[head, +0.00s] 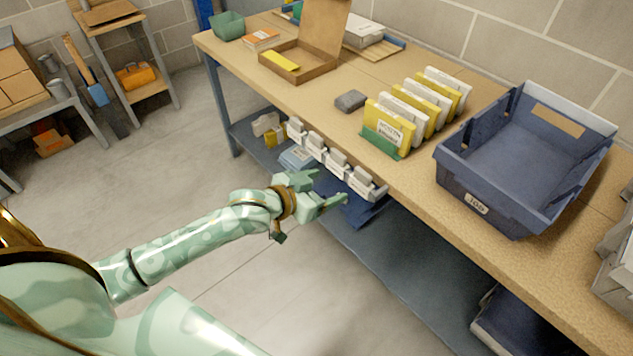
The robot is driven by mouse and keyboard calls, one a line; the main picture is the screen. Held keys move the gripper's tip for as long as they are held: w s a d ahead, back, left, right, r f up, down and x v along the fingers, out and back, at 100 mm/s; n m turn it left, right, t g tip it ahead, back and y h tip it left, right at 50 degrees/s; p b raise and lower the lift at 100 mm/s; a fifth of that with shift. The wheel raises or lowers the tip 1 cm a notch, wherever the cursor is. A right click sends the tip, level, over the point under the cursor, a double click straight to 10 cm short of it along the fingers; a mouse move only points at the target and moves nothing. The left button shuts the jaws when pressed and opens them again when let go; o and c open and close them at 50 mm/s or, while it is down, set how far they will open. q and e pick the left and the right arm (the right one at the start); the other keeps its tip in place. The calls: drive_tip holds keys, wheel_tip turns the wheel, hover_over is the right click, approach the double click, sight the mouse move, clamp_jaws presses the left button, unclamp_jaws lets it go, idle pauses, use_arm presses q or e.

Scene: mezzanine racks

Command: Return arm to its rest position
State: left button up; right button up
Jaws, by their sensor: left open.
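My left arm comes in from the lower left, green with gold bands. Its gripper (330,190) is open, with nothing seen between its fingers. In the picture it lies in front of the workbench's lower shelf, just short of the bench top's front edge. I cannot tell whether it touches anything there. My right gripper is not in view.
The workbench (330,125) holds an empty blue bin (510,150), a row of yellow and white packets (415,110), a grey block (350,101) and an open cardboard box (300,65). Small white bins (335,163) sit below. Clear floor (190,190) lies left.

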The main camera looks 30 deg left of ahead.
use_arm(q)
drive_tip(key=shift+s+a+r, duration=0.25)
drive_tip(key=shift+s, duration=0.4)
